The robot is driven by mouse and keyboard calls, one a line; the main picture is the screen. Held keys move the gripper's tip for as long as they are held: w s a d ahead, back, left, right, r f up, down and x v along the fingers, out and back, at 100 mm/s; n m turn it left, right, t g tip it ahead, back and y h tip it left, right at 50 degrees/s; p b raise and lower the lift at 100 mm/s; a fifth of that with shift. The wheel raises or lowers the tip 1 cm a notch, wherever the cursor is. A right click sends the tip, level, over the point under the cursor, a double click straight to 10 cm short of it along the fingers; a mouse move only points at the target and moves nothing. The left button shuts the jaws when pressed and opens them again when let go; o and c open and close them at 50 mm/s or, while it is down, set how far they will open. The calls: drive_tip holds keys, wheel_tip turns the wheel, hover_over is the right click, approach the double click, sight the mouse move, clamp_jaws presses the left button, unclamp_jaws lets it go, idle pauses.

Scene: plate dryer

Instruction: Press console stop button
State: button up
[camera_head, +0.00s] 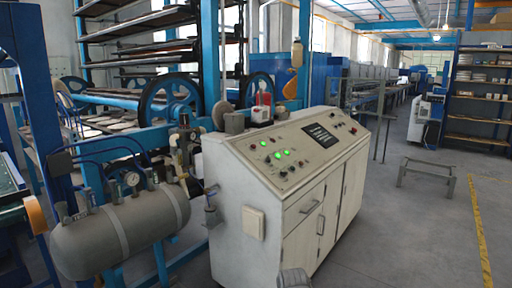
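The console (252,168) is a cream-white cabinet with a sloped top panel, standing in the middle of the view. More small red controls (352,130) are at the panel's far right end. I cannot read any labels, so I cannot tell which is the stop button. My gripper's fingers are not seen; a small grey part at the bottom edge, before the console, may be mine.
A grey tank (120,232) with gauge and pipes stands left of the console. Blue machinery with large wheels (170,105) is behind. Floor right of the console (415,235) is clear up to a yellow line (480,235).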

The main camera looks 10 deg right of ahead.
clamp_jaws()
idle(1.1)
